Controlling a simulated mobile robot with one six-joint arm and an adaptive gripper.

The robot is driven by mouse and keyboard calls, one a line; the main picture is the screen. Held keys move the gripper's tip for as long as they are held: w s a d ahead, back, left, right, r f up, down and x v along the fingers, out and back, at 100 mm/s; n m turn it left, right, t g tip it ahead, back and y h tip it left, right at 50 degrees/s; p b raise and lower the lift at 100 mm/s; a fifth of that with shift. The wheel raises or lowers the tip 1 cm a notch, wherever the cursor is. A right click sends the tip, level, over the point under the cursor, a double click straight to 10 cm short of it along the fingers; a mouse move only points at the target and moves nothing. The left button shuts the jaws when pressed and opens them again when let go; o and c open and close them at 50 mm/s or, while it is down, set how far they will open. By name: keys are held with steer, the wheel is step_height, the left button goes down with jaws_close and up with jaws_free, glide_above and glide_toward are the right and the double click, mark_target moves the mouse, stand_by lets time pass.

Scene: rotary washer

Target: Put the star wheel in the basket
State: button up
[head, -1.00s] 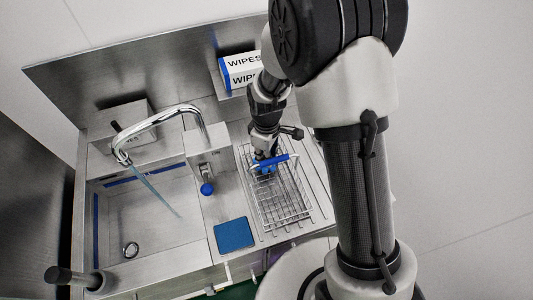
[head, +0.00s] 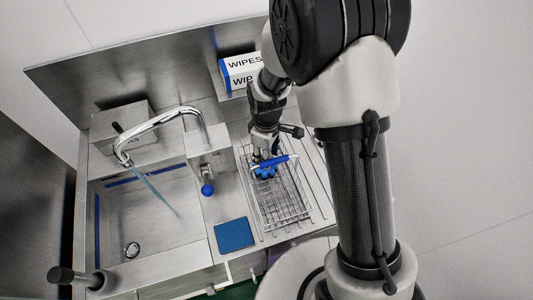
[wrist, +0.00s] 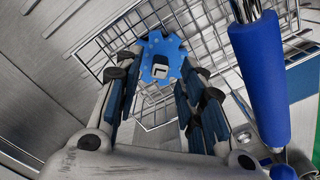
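The star wheel is a blue toothed disc with a square hole. It shows in the wrist view (wrist: 158,45) just past my fingertips, over the wire basket (wrist: 195,40). In the head view the star wheel (head: 265,172) shows within the basket's outline, below my gripper (head: 264,152). The wire basket (head: 290,210) has a blue handle grip (head: 284,159) across it, beside my gripper. In the wrist view my gripper (wrist: 160,75) is open, its fingers spread on either side of the wheel's near edge. I cannot tell whether the wheel rests on the basket floor.
The basket stands on a ridged draining board (head: 316,175). A sink (head: 150,215) with a curved tap (head: 160,117) lies to the left. A blue pad (head: 234,233) lies left of the basket's front. A wipes box (head: 240,72) stands behind my gripper.

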step_height(320, 180, up, 12)
steer(key=p, duration=0.2)
steer(key=s+d+r+m+t, duration=0.1)
steer(key=s+d+r+m, duration=0.2)
steer(key=r, duration=0.4)
steer(key=s+d+r+m+t, duration=0.1)
steer(key=s+d+r+m, duration=0.1)
steer(key=s+d+r, duration=0.3)
steer(key=s+d+r+m+t, duration=0.2)
steer(key=s+d+r+m, duration=0.2)
steer(key=s, duration=0.7)
step_height(320, 180, up, 2)
steer(key=m, duration=0.3)
steer(key=shift+s+r+t, duration=0.25)
steer(key=shift+s+t, duration=0.05)
steer(key=shift+s, duration=0.05)
steer(key=shift+d, duration=0.1)
